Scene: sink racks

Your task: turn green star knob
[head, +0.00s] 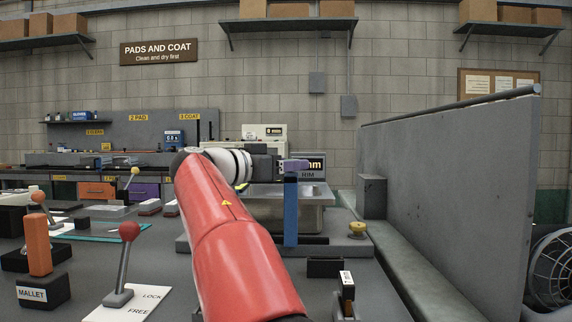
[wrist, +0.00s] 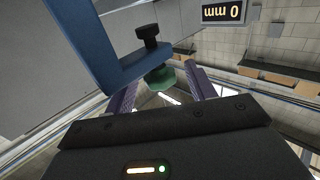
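The green star knob (wrist: 163,78) hangs on a black screw (wrist: 151,42) in the arm of a blue bracket (wrist: 88,50) in the wrist view. My gripper (wrist: 162,80) is open, with one purple finger on each side of the knob; a gap shows on both sides and I cannot tell any contact. In the head view my gripper (head: 290,166) is at the top of the blue bracket (head: 291,215), by the RIM label. The knob is hidden there.
A display reading 0 mm (wrist: 222,13) is beside the bracket. A yellow knob (head: 357,230) stands to the bracket's right. A tall grey panel (head: 450,190) bounds the right side. A red-balled lever (head: 125,262) and an orange mallet handle (head: 39,246) stand at left.

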